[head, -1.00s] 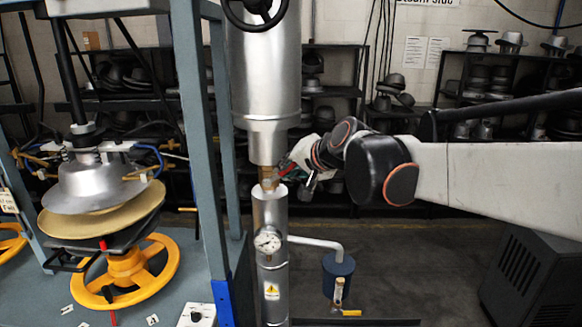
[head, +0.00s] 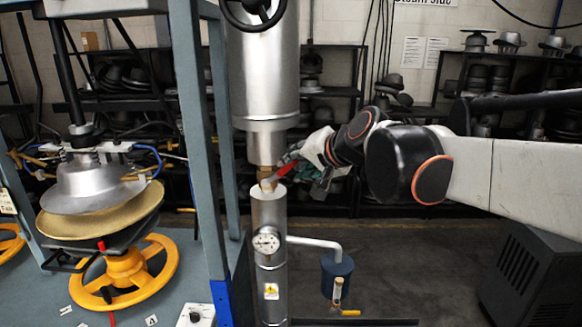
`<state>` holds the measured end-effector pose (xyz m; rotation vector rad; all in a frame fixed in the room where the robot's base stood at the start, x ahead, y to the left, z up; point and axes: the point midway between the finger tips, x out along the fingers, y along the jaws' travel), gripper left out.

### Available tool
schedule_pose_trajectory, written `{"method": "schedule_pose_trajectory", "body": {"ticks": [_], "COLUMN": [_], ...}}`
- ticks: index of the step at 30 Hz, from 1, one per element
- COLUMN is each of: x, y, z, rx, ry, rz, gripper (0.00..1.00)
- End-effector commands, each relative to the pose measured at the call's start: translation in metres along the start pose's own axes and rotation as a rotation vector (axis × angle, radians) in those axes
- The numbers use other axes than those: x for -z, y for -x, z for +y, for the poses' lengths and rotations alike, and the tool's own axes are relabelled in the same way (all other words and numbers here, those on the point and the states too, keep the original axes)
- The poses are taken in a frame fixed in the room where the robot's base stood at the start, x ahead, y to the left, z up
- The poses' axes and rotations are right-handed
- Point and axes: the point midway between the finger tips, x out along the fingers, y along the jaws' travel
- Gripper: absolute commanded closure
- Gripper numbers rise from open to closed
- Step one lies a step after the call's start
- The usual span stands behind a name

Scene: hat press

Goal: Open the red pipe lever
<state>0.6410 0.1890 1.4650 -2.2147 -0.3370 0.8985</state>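The red pipe lever (head: 284,171) shows as a short slanted red bar at the brass valve fitting (head: 265,173). The fitting joins the large metal cylinder above to the narrower pipe (head: 268,215) below. The lever rises to the right from the fitting, and its right end lies against or in front of my gripper. My gripper (head: 297,156) is just right of the fitting, reaching in from the right. Its fingers are small and overlap the lever and dark background. I cannot tell whether they touch the lever or are open or shut.
A pressure gauge (head: 266,241) sits on the pipe below the valve. A blue-grey press frame (head: 204,150) stands close left, with a yellow handwheel (head: 124,272) beyond it. A black box (head: 535,280) stands at lower right. The floor between is mostly clear.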

Motion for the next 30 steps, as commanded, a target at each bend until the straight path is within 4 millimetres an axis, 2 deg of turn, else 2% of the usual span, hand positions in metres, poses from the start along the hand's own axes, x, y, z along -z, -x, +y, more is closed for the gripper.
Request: {"method": "schedule_pose_trajectory", "body": {"ticks": [6, 12, 18, 25, 28, 30], "x": [-0.001, 0.0, 0.0, 0.0, -0.004, -0.014], "y": [0.039, 0.062, 0.07, 0.07, 0.07, 0.072], "z": [0.001, 0.0, 0.0, 0.0, 0.004, 0.018], "rx": [-0.001, -0.001, 0.0, 0.0, -0.005, -0.021], "ry": [-0.002, -0.002, -0.001, -0.001, 0.005, 0.024], "rz": [0.0, 0.0, -0.001, -0.001, -0.002, -0.006], "gripper": [0.65, 0.65, 0.65, 0.65, 0.88, 1.0]}}
